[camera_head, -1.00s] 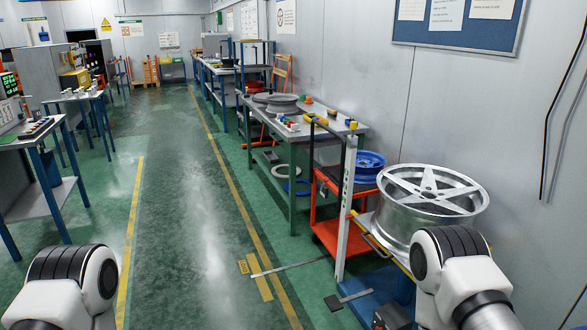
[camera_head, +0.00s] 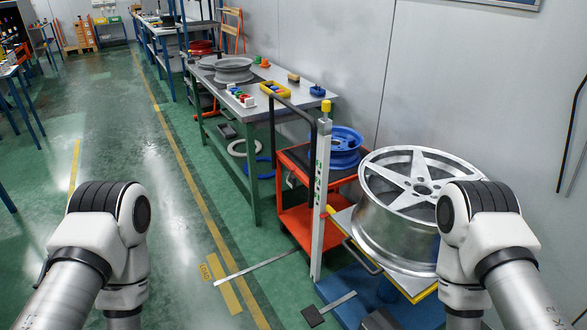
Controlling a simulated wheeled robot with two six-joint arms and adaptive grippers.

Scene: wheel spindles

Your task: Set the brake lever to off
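I cannot tell for sure which part is the brake lever. A white post (camera_head: 320,205) with a yellow cap and green marks stands upright beside the silver five-spoke wheel (camera_head: 372,232). A flat metal bar (camera_head: 262,263) lies low across the floor near its foot. A second short bar with a black pad (camera_head: 314,316) lies nearer to me, at the blue base (camera_head: 350,285). My left and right arm links show at the lower left and lower right, but both grippers are out of view. My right arm hides part of the wheel and its stand.
A red cart (camera_head: 297,222) with a blue rim (camera_head: 343,150) stands behind the post. A workbench (camera_head: 300,107) with several small parts stands beyond it along the wall. The green floor to the left is clear, with yellow lines.

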